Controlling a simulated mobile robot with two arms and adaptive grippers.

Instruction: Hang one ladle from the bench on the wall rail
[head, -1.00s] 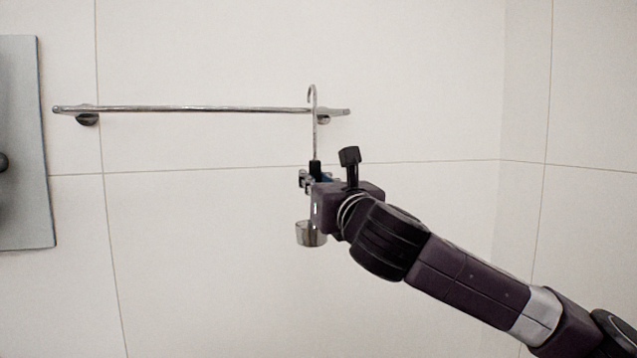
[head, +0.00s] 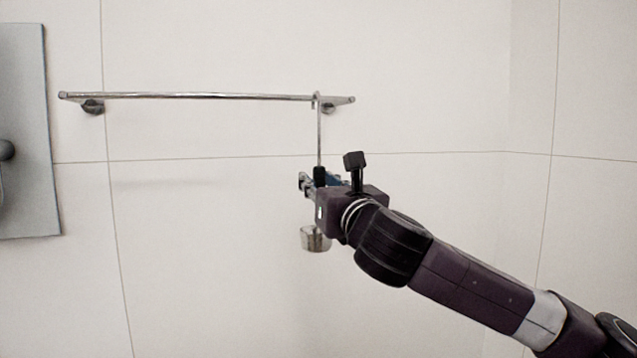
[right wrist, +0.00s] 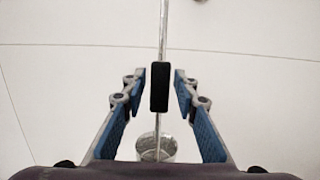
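The ladle (head: 319,140) is upright, with its hooked top at the wall rail (head: 200,95) near the rail's right end. The hook appears to be over the bar. Its metal cup (head: 315,239) hangs at the bottom, partly behind my right gripper (head: 312,183). In the right wrist view, the ladle's black grip (right wrist: 160,87) stands between the blue-padded fingers of my right gripper (right wrist: 160,92). A gap shows on each side of the grip, so the fingers are open around it. My left gripper is not in view.
A grey metal panel (head: 25,140) with a dark knob is at the left edge. The rail stands off the wall on two round mounts. The tiled wall (head: 200,250) below the rail is clear. A wall corner is at the right.

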